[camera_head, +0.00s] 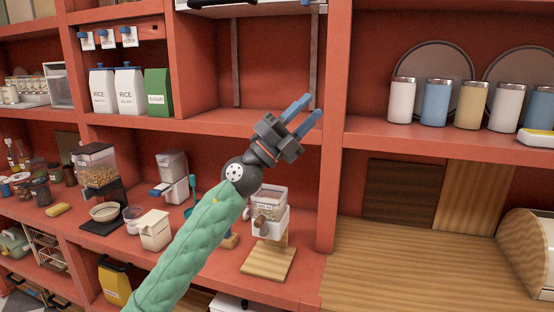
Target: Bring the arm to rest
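My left gripper (313,105) is in the middle of the head view, at the end of my arm in its green sleeve (200,239). Its two blue fingers stand apart and point up and to the right, with nothing seen between them. They show in front of an empty stretch of red shelf, near an upright post; how far they are from it I cannot tell. My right gripper is not in view. Several metal-lidded canisters, among them a white one (401,101), a blue one (436,102) and a yellow one (470,105), stand upright on the right shelf.
Rice bags (129,91) and a green sugar bag (158,92) stand on the left shelf. Below are a cereal dispenser (97,167), a white grinder (271,221) on a wooden base, and several jars. A wooden counter (400,270) at lower right is largely clear, with a bread box (528,250) at its edge.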

